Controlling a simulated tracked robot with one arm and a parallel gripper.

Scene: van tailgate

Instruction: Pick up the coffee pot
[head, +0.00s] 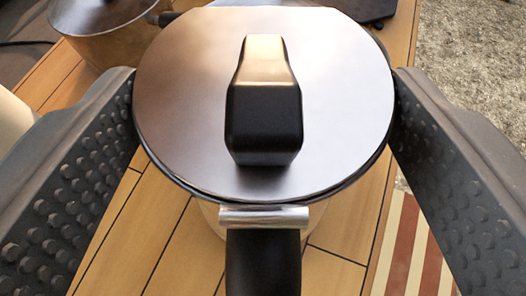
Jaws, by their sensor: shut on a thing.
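The coffee pot (180,95) stands in the middle of the head view, seen from above. It has a round shiny metal lid with a black knob (264,115) on top. Its black handle (263,265) points down toward the bottom edge, below a metal bracket. My gripper (265,100) has one dark, studded finger on each side of the pot. Both fingertips meet the lid's rim at left and right, and the gripper is shut on the pot. Most of the pot's body is hidden under the lid, and I cannot tell whether its base rests on the wood.
Wooden planks (140,225) lie under the pot. Another metal vessel (105,35) stands close behind at the upper left. A dark flat item (365,8) is at the top right. A red and white striped cloth (410,250) lies at the lower right, with rough grey ground (470,60) beyond.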

